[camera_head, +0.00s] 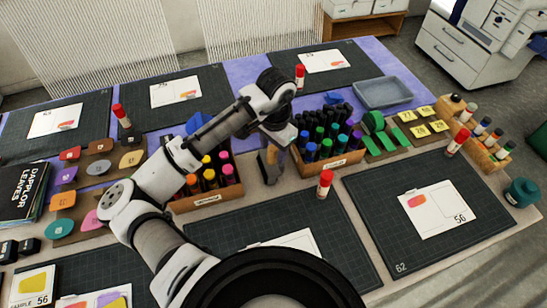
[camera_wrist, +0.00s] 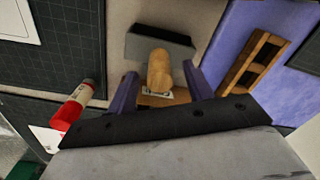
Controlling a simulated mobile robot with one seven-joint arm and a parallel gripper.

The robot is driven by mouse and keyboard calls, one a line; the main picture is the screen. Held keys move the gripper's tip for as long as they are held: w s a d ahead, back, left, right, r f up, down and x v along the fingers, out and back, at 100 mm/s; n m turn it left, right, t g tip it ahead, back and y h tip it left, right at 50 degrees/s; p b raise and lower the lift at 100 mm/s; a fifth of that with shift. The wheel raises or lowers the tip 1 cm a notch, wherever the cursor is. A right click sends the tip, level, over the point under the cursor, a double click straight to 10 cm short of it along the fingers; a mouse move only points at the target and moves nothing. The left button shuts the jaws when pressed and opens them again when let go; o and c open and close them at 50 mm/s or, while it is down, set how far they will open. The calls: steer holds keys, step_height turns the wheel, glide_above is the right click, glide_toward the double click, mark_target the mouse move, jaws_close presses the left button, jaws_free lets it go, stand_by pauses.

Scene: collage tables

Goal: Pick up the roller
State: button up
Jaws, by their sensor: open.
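The roller shows in the wrist view as a rounded wooden handle (camera_wrist: 159,70) with a wide grey head (camera_wrist: 150,47) beyond it. My gripper (camera_wrist: 161,88) is open, with one finger on each side of the handle. I cannot tell whether either finger touches it. In the head view my gripper (camera_head: 268,160) points down into the gap between two wooden boxes of bottles. A small orange-brown piece, likely the handle (camera_head: 271,155), shows at the fingers there; the rest of the roller is hidden.
A box of warm-coloured bottles (camera_head: 207,203) stands left of my gripper and a box of dark, green and blue bottles (camera_head: 330,165) right. A red-capped glue stick (camera_head: 325,184) stands close in front; it also shows in the wrist view (camera_wrist: 75,105). Dark cutting mats (camera_head: 360,215) surround the strip.

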steer(key=shift+f, duration=1.25)
steer(key=c, duration=1.1)
steer(key=shift+o, duration=0.2)
steer(key=shift+r, duration=0.1)
